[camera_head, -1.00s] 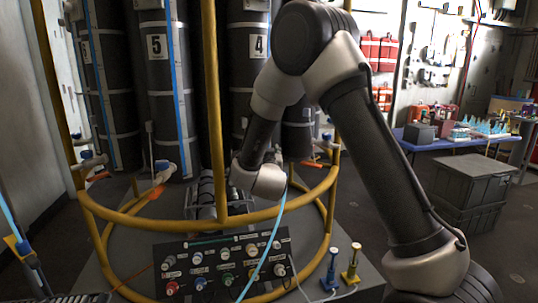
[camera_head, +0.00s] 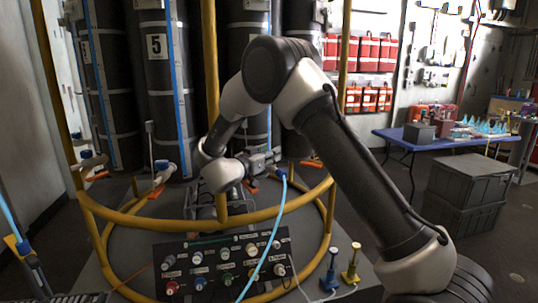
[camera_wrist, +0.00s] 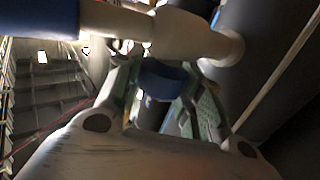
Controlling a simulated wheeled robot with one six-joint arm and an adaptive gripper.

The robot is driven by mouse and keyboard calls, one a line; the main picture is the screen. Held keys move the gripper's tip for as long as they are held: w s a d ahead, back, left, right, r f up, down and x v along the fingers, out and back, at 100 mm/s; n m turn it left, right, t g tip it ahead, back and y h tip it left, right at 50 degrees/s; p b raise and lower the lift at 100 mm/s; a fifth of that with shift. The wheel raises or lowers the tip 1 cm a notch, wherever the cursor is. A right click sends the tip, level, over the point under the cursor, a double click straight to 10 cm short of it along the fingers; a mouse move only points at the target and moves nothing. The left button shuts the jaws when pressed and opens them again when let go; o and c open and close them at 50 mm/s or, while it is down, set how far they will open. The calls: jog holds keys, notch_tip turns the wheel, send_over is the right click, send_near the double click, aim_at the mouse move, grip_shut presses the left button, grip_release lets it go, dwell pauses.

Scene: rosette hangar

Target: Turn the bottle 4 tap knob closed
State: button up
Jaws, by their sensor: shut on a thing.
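My gripper (camera_head: 260,161) is at the tap in front of bottle 4 (camera_head: 256,118); the arm hides that bottle's number. In the wrist view, the green fingers of my gripper (camera_wrist: 162,72) are shut on a dark blue knob (camera_wrist: 165,84), one finger on each side. The knob sits against a pale tap pipe (camera_wrist: 165,32) that crosses the top of the view. In the head view, the knob is hidden by the gripper. The knob's turn angle cannot be told.
A yellow ring rail (camera_head: 265,215) and its posts surround the stand in front of the bottles. A black panel of knobs (camera_head: 225,268) is at the front. A blue hose (camera_head: 271,240) hangs near the gripper. Bottle 5 (camera_head: 156,75) stands left. Grey crates (camera_head: 465,190) stand right.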

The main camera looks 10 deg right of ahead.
jog(key=shift+r, duration=0.1)
dwell(0.3)
jog(key=o, duration=1)
jog(key=shift+o, duration=0.2)
jog(key=v, duration=1.2)
jog(key=shift+w, duration=0.1)
